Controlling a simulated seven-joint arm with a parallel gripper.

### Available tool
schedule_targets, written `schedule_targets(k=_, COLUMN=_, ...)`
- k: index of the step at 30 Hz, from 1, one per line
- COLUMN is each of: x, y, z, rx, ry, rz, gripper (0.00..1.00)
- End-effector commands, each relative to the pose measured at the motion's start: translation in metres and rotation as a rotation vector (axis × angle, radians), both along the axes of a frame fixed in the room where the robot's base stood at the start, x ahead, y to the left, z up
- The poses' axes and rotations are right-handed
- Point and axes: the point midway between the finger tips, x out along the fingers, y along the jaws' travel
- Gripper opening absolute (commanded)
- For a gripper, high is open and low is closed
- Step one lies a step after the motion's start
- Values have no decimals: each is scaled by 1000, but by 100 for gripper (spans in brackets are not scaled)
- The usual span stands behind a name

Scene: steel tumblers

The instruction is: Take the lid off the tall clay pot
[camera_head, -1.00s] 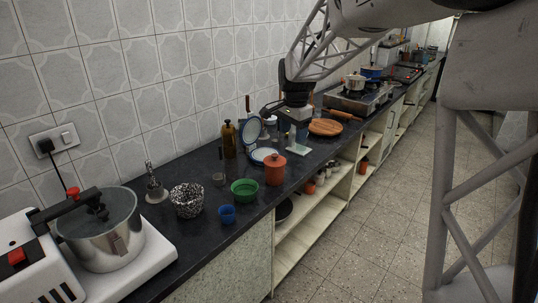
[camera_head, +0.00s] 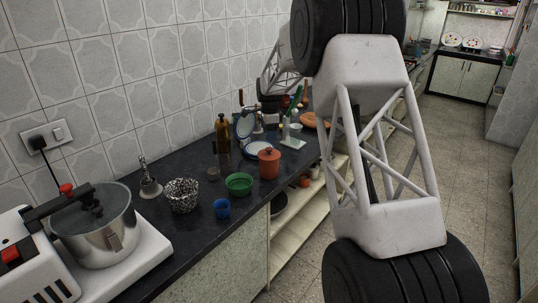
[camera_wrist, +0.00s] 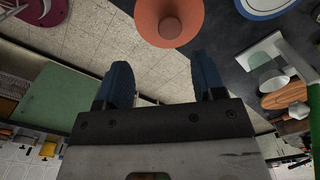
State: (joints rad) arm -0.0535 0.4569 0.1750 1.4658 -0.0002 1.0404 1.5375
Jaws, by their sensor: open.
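The clay pot (camera_head: 269,166) is orange-red and stands upright near the counter's front edge, with its knobbed lid (camera_head: 269,151) on top. In the wrist view the lid (camera_wrist: 168,17) shows at the top centre, its round knob facing the camera. My gripper (camera_wrist: 163,80) is open and empty, its two blue fingers spread apart. The pot lies beyond the fingertips in that view, and no contact shows. In the head view my arm crosses the right half, and I cannot make out the fingers there.
A green bowl (camera_head: 239,184), a blue cup (camera_head: 221,208) and a speckled bowl (camera_head: 182,195) stand left of the pot. Behind it are a plate (camera_head: 257,149) and a brown bottle (camera_head: 222,130). A steel cooker (camera_head: 97,228) stands at far left. Open floor lies right of the counter.

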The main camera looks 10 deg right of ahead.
Motion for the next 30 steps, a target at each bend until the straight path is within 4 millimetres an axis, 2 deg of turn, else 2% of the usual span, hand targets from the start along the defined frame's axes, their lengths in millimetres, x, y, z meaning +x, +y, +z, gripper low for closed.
schedule_targets(k=5, x=10, y=2, z=-9, rx=0, ry=4, rz=-26, gripper=63)
schedule_targets(k=17, x=11, y=2, z=-12, rx=0, ry=4, rz=-28, gripper=63)
schedule_targets(k=25, x=10, y=2, z=-31, rx=0, ry=5, rz=-28, gripper=63)
schedule_targets(k=30, x=11, y=2, z=-36, rx=0, ry=4, rz=-28, gripper=63)
